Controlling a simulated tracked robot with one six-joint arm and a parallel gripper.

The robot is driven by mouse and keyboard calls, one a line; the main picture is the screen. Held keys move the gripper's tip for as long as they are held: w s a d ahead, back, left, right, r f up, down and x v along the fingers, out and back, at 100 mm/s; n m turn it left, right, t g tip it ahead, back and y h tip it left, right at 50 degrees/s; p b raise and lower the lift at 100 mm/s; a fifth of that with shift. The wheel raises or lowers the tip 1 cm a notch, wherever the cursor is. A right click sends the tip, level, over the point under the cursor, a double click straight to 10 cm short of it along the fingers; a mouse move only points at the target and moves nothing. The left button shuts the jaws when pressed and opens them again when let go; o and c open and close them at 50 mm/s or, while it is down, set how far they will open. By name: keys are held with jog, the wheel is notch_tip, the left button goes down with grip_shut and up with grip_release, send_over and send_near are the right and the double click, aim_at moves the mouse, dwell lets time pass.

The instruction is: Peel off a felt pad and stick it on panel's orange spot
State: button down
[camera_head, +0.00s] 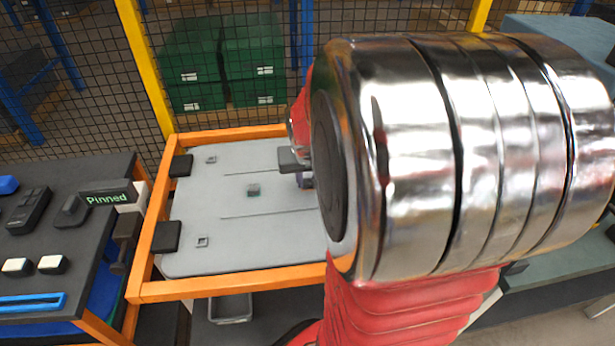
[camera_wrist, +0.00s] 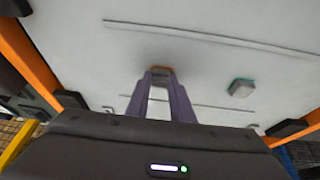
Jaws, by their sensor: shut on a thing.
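The light grey panel (camera_head: 190,210) lies in an orange frame; it fills most of the wrist view (camera_wrist: 215,55). My gripper's purple fingers (camera_wrist: 160,76) are shut on a small grey felt pad (camera_wrist: 160,74) at the panel. I cannot tell whether the pad touches the panel. In the head view my arm hides most of my gripper (camera_head: 304,180).
The orange frame (camera_head: 215,288) borders the panel, with black clamps (camera_head: 166,236) on its left side. A dark bench (camera_head: 60,240) with tools and a "Pinned" sign (camera_head: 107,198) stands at left. A mesh fence and green crates (camera_head: 250,60) are behind.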

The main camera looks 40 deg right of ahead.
jog(key=c, duration=1.5)
grip_release()
jog(key=shift+o, duration=0.2)
jog(key=v, duration=1.3)
jog(key=shift+r, duration=0.35)
jog(key=shift+s+a, duration=0.1)
